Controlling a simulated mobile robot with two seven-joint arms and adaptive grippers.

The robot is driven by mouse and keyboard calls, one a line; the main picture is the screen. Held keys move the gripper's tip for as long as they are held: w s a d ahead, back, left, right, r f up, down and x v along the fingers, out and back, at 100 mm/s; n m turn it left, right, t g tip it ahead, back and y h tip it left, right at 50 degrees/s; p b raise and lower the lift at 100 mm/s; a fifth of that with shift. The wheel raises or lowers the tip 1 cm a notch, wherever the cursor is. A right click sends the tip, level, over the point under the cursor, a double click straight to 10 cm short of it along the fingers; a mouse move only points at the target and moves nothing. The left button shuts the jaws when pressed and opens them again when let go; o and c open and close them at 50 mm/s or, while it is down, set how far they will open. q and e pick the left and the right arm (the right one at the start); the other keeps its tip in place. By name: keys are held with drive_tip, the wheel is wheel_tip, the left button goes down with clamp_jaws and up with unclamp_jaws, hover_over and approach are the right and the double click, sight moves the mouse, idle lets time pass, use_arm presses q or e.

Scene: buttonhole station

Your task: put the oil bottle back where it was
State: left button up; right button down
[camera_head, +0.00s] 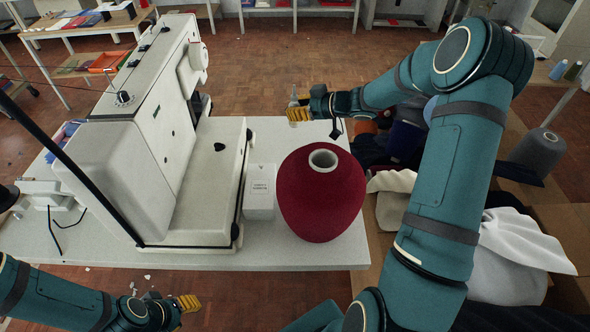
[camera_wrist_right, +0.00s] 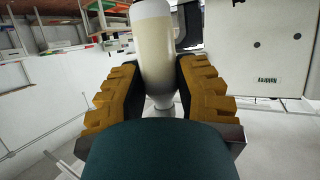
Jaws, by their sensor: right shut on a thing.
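The oil bottle (camera_head: 293,98) is small and pale, at the far edge of the white table in the head view. My right gripper (camera_head: 299,113) is shut on it, with its yellow fingers around the bottle. In the right wrist view the bottle (camera_wrist_right: 155,45) has a yellowish lower fill and a whitish end, and stands between both finger pads (camera_wrist_right: 158,80); its narrow end points down in that picture. Whether its base touches the table cannot be told. My left gripper (camera_head: 188,303) is low at the left, in front of the table; its opening is unclear.
A white sewing machine (camera_head: 118,170) fills the table's left side. A small white labelled box (camera_head: 260,190) stands beside it, and a large dark red thread cone (camera_head: 318,205) stands to its right. The table (camera_head: 300,258) is clear behind these.

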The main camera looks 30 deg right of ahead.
drive_tip(key=shift+f+b, duration=2.05)
drive_tip(key=shift+f, duration=6.95)
drive_tip(key=shift+r, duration=0.1)
drive_tip(key=c, duration=0.8)
unclamp_jaws()
drive_tip(key=shift+o, duration=0.2)
drive_tip(key=p+v, duration=0.2)
drive_tip(key=v, duration=1)
